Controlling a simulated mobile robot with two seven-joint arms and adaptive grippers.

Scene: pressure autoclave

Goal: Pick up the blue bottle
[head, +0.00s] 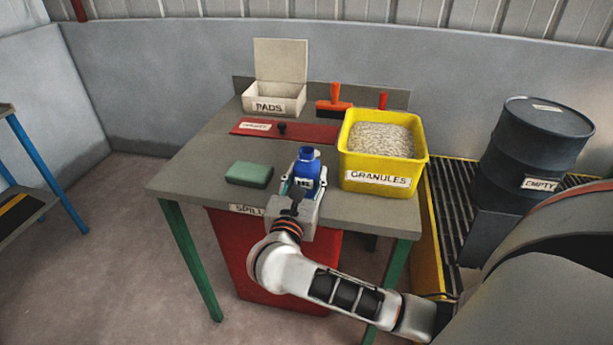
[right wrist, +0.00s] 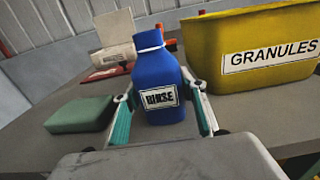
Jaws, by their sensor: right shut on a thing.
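The blue bottle (head: 307,165) stands upright near the front of the grey table, with a white label. In the right wrist view the bottle (right wrist: 158,80) fills the middle and its label reads "RINSE". My right gripper (head: 303,184) reaches it from the front, with one finger on each side of the bottle's lower body. The gripper's teal pads (right wrist: 162,120) are shut on the bottle. My left gripper is not in view.
A yellow bin of granules (head: 381,178) stands close to the right of the bottle. A green sponge-like block (head: 249,174) lies to its left. Behind are a red mat (head: 312,133), a white pads box (head: 274,100) and a brush (head: 335,97). The table's front left (head: 190,180) is clear.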

